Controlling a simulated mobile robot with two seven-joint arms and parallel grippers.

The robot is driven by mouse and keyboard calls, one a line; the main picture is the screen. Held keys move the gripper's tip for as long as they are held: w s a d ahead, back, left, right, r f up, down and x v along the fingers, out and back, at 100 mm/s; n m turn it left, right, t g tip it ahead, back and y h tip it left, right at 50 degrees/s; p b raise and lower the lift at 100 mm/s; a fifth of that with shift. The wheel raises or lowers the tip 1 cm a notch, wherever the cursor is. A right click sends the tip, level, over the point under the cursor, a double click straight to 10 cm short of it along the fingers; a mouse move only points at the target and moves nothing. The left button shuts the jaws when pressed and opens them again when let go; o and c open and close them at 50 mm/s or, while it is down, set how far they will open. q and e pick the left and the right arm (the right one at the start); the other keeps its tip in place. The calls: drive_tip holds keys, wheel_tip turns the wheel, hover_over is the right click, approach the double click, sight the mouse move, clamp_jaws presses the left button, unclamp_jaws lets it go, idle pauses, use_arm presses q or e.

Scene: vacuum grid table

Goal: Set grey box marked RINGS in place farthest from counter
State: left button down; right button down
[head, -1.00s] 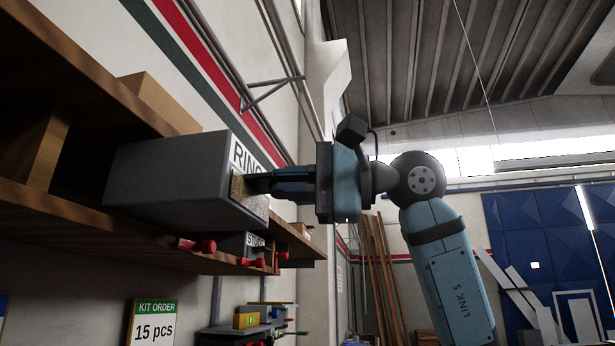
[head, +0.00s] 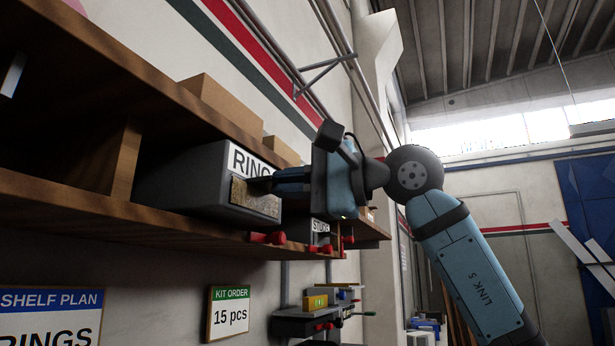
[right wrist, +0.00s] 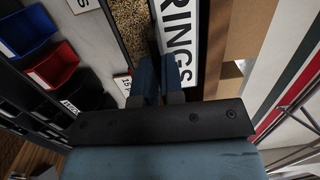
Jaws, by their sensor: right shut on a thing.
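The grey box marked RINGS (head: 185,180) is in a bay of the wooden shelf, just right of an upright wooden divider (head: 122,160). Its labelled front, with a brown grainy patch under the label, faces out near the shelf's front edge. My right gripper (head: 268,184) is shut on the front of the box. In the right wrist view, the fingers (right wrist: 159,78) lie between the RINGS label (right wrist: 180,35) and the grainy patch (right wrist: 128,25). The far end of the box is hidden in the shelf. My left gripper is not in view.
A second grey box with a partly hidden label (head: 321,226) is farther along the shelf. Red-ended pieces (head: 267,238) stick out at the shelf edge. Cardboard boxes (head: 228,100) stand on top. A SHELF PLAN sign (head: 50,300) and KIT ORDER sign (head: 230,312) hang below.

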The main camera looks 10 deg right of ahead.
sight(235, 220)
drive_tip(key=shift+w+p+x, duration=0.15)
drive_tip(key=shift+p+x, duration=0.4)
drive_tip(key=shift+x, duration=1.7)
drive_tip(key=shift+w+p+x, duration=0.15)
drive_tip(key=shift+p+x, duration=0.4)
drive_tip(key=shift+x, duration=1.65)
drive_tip(key=shift+d+f, duration=0.1)
drive_tip(key=shift+f, duration=0.15)
drive_tip(key=c, duration=1.2)
unclamp_jaws()
drive_tip(key=shift+o, duration=0.2)
drive_tip(key=shift+f, duration=0.1)
drive_tip(key=shift+d+b, duration=0.1)
drive_tip(key=shift+b, duration=0.2)
